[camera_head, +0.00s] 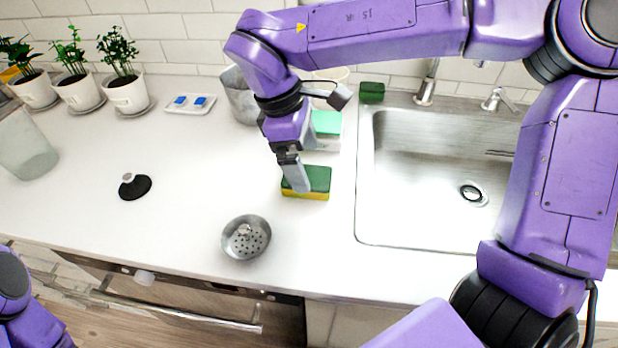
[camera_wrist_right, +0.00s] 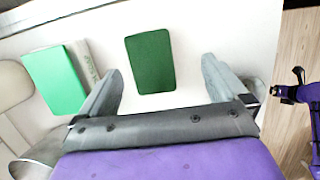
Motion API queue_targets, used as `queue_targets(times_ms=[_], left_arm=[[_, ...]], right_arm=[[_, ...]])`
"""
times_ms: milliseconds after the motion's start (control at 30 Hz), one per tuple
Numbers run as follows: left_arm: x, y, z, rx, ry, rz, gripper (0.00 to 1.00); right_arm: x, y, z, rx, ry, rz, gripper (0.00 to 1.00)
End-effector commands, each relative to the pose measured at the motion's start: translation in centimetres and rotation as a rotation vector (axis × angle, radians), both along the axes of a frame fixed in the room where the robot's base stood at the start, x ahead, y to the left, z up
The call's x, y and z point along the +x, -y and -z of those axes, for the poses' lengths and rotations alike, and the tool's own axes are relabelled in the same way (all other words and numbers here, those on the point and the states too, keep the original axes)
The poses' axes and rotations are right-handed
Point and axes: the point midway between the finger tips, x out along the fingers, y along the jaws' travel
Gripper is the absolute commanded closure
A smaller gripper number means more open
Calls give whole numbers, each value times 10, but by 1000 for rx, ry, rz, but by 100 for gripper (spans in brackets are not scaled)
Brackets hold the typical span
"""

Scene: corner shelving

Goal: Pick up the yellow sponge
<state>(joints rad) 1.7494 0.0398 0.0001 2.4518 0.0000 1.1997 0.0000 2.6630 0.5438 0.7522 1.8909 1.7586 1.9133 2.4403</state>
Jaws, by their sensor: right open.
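The yellow sponge (camera_head: 306,183) has a dark green top and lies flat on the white counter, left of the sink. In the right wrist view its green top (camera_wrist_right: 150,62) shows ahead of and between the two fingers. My right gripper (camera_head: 297,186) points down at the sponge's left part in the head view, covering some of it. In the right wrist view the right gripper (camera_wrist_right: 161,88) is open with nothing between its fingers. My left gripper is out of view; only part of my left arm shows at the lower left.
A green and white box (camera_head: 327,123) stands just behind the sponge and also shows in the right wrist view (camera_wrist_right: 55,82). A metal strainer (camera_head: 246,238) lies in front-left. The sink (camera_head: 365,200) is to the right, with another dark green sponge (camera_head: 371,92) behind it. The left counter has free room.

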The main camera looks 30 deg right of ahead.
Motion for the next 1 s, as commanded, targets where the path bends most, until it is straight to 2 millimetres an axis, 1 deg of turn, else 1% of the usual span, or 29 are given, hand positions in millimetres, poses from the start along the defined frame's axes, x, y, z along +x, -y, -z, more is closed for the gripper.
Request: queue_targets(times_ms=[100,200,300,633,1000], left_arm=[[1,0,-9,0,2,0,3],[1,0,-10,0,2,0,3],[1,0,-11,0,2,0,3],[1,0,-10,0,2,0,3],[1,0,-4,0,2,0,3]], right_arm=[[4,4,21,-1,-11,0,1],[4,8,39,0,-10,2,1],[3,10,48,-1,-7,3,1],[3,10,49,0,-6,2,1],[3,10,52,0,-6,2,1]])
